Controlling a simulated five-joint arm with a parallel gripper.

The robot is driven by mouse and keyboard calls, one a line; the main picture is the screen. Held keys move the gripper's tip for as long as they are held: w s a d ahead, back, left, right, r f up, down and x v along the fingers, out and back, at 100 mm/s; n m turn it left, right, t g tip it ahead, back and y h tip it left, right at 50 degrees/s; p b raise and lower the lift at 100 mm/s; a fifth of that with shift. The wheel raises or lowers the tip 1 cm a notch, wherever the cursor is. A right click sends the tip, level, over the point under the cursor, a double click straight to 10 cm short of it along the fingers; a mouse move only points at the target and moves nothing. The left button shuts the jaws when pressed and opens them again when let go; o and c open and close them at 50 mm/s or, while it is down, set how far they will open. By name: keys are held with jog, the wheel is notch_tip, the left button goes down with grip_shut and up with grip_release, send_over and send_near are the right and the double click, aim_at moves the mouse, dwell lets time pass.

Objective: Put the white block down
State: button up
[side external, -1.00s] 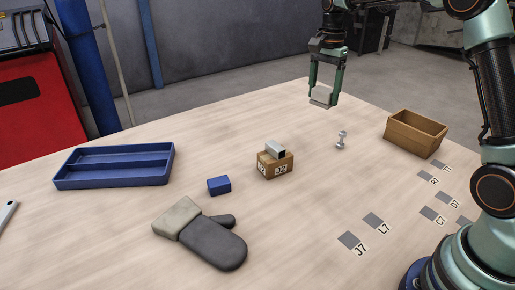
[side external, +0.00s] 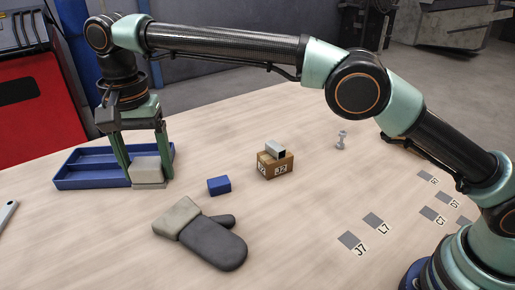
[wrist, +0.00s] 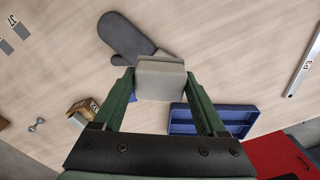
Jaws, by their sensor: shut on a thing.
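The white block (side external: 146,165) is a pale, off-white block with a lip at its lower end. My gripper (side external: 144,173) is shut on it, with one finger on each side. In the side view the block appears in front of the blue tray (side external: 75,180); I cannot tell whether it touches the table. In the wrist view the block (wrist: 161,82) sits between my fingertips (wrist: 158,84), covering part of what lies below, including most of the small blue block.
A grey oven mitt (side external: 215,245) lies nearby, beside a small blue block (side external: 219,185). A cardboard box (side external: 276,170) carries a metal bracket (side external: 274,148). A small metal piece (side external: 341,140) stands further right. Labelled grey squares (side external: 373,219) lie near my base. Bare table lies around the mitt.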

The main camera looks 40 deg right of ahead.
jog(key=s+a+n, duration=0.2)
jog(key=s+a, duration=0.5)
jog(key=a, duration=0.1)
notch_tip(320, 180, down, 20)
jog(key=shift+a+f, duration=0.1)
jog(key=shift+f, duration=0.15)
jog(key=shift+f, duration=0.15)
jog(key=o, duration=1.3)
